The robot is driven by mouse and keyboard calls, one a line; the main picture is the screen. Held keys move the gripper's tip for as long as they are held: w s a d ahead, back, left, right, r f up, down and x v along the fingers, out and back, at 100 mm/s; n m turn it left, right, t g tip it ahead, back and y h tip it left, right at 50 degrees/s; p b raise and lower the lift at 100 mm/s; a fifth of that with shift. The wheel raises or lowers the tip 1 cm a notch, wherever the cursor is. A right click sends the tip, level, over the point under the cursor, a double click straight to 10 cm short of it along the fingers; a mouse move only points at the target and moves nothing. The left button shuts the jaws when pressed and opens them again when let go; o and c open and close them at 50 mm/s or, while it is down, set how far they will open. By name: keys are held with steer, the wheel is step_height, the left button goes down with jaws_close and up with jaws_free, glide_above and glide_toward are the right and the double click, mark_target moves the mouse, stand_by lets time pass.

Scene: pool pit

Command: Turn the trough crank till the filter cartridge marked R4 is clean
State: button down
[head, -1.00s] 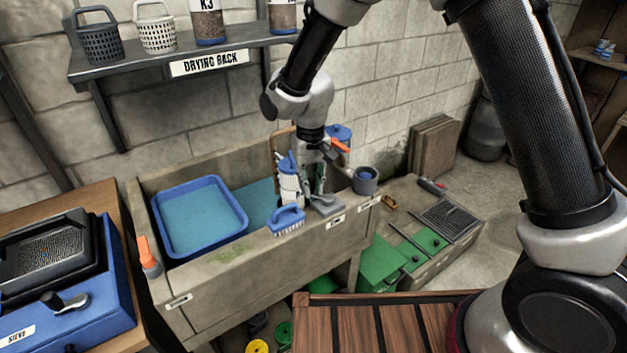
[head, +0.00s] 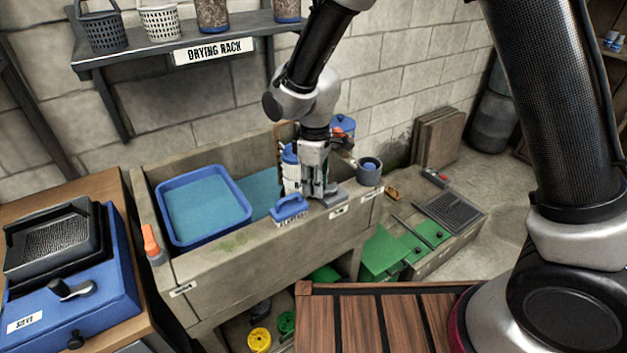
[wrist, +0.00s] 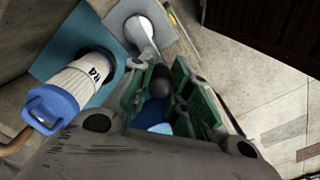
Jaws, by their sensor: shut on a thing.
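The filter cartridge marked R4 (wrist: 80,82) is white with a blue cap, and its label shows in the wrist view. In the head view the cartridge (head: 290,180) stands in the trough (head: 235,262), just left of my gripper (head: 315,194). The trough crank (wrist: 143,38) has a grey plate and an arm that ends in a dark knob (wrist: 160,82). My gripper (wrist: 168,98) is shut on that knob, with its green-padded fingers either side of it. In the head view the grey plate (head: 334,198) shows beside the fingers. Dirt on the cartridge cannot be judged.
A blue tray (head: 160,215) sits in the trough's left part. A blue brush (head: 290,208) lies on the front rim, close left of my gripper. A grey cup (head: 369,172) is at the right end.

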steer(key=shift+s+d+n, duration=0.15)
steer(key=shift+s+n, duration=0.1)
steer(key=shift+n, duration=0.45)
steer(key=c, duration=1.3)
jaws_free()
step_height(320, 180, up, 12)
